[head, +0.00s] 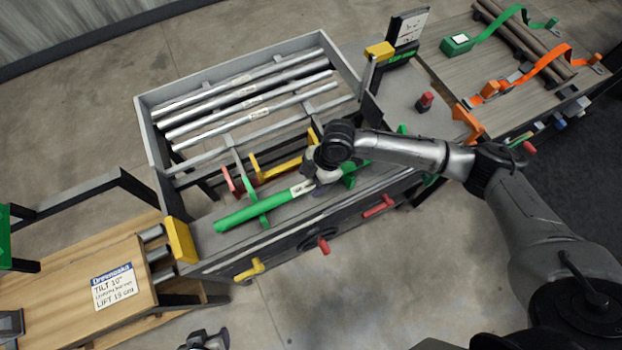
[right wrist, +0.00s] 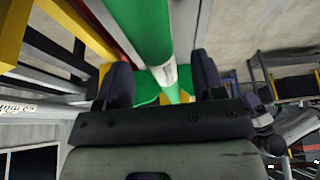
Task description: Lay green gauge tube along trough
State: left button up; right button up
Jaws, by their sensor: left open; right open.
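The green gauge tube (head: 245,212) lies along the front ledge of the grey rack (head: 150,140), by a green upright (head: 262,215). Its pale label (head: 302,188) shows beside my right gripper (head: 326,178). In the right wrist view the tube (right wrist: 140,30) runs lengthwise between the two dark fingers of the right gripper (right wrist: 163,85), which are open on either side of it. My right wrist hides part of the tube in the head view. My left gripper (head: 205,341) is at the bottom edge, open and away from the tube. I cannot tell which part is the trough.
Several silver tubes (head: 240,95) lie in the rack. Yellow (head: 250,268) and red (head: 322,244) handles stick out of its front. A wooden stand with a sign (head: 113,287) is at left. A table with orange (head: 540,68) and green straps is at upper right.

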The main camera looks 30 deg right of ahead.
jog(key=p+v, duration=0.1)
jog(key=v, duration=1.1)
jog(key=shift+r+p, duration=0.35)
jog(key=shift+p, duration=0.05)
jog(key=shift+d, duration=0.1)
